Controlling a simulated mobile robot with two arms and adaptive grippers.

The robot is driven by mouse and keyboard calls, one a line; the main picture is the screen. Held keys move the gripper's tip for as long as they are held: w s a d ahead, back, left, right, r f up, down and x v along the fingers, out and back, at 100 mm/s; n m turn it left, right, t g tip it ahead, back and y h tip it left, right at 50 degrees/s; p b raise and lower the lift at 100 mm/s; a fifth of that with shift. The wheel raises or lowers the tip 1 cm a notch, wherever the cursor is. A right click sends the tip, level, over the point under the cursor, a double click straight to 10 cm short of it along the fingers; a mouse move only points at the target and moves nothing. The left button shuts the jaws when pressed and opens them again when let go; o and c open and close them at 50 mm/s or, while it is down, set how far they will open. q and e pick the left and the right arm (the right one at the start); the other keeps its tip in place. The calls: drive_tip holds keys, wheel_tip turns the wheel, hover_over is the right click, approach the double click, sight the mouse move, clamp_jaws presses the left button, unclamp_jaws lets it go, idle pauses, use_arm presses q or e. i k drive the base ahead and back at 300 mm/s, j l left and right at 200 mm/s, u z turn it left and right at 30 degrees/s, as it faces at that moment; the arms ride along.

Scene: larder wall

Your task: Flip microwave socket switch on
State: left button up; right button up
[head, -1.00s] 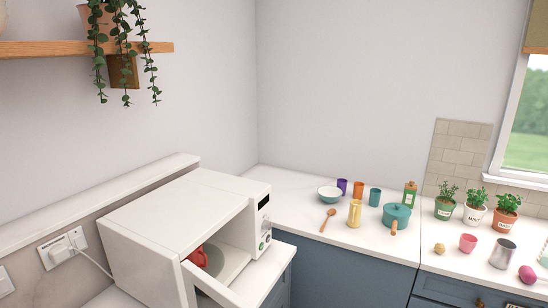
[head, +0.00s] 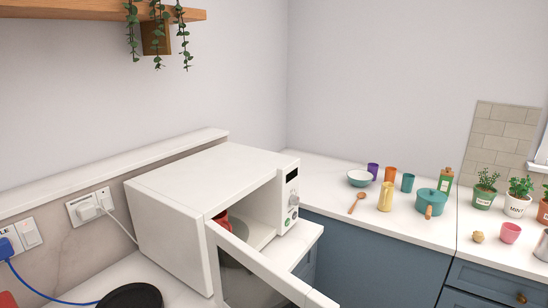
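The microwave socket (head: 90,206) is on the wall at the left of the head view, just left of the microwave. A white plug (head: 88,212) with a white cable sits in it. Its small rocker switch (head: 103,195) is at the upper right of the plate; whether it is on or off is too small to tell. The white microwave (head: 205,190) stands on the counter with its door (head: 262,270) open and a red item (head: 222,220) inside. Neither of my grippers is in view.
A second socket (head: 20,236) with a blue plug (head: 10,243) and blue cable is at the far left. A dark round pan or plate (head: 132,297) lies on the counter below. The open door juts forward. A wooden shelf (head: 100,20) with trailing plants hangs above.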

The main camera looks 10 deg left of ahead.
sight(105, 201)
drive_tip(key=u, duration=1.25)
drive_tip(key=j+u, duration=0.45)
drive_tip(key=k+l, duration=0.05)
drive_tip(key=l, duration=0.05)
